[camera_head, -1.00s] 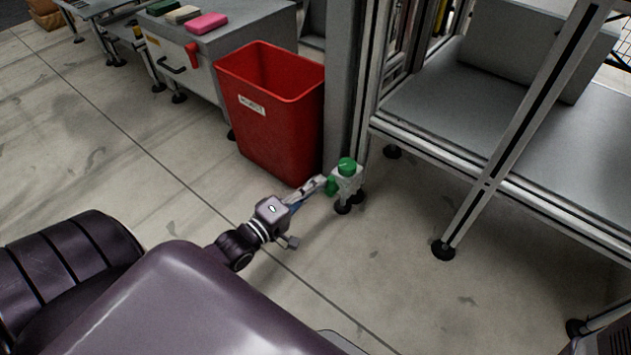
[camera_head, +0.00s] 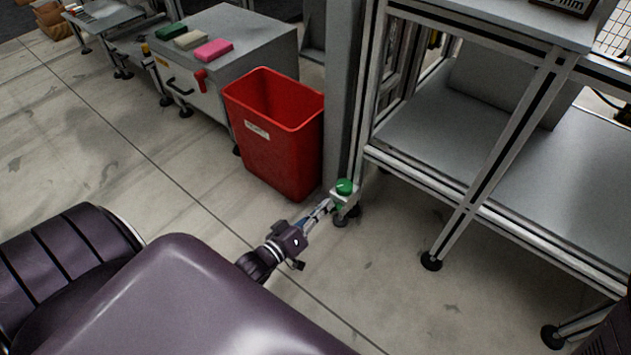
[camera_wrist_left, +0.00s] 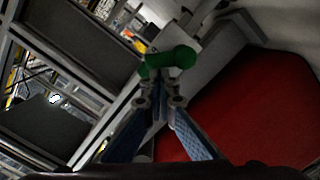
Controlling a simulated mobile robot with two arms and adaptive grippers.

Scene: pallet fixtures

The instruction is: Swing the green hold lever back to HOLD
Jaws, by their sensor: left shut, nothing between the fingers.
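The green hold lever (camera_head: 344,187) sits on a small pale bracket low at the foot of the grey upright post. Its round green hub faces up, and a bit of green shows below it beside my fingertips. My left gripper (camera_head: 325,206) reaches in from the lower left with its fingers shut and empty, its tips close against the bracket. In the left wrist view the green lever (camera_wrist_left: 170,61) lies just beyond the shut fingertips (camera_wrist_left: 160,98); I cannot tell whether they touch. No HOLD marking is readable. My right gripper is not in view.
A red bin (camera_head: 275,135) stands just left of the post, close to my left gripper. A metal frame with a grey shelf (camera_head: 440,130) stands at the right. A grey cabinet (camera_head: 245,50) with coloured blocks is behind. Open floor lies in front.

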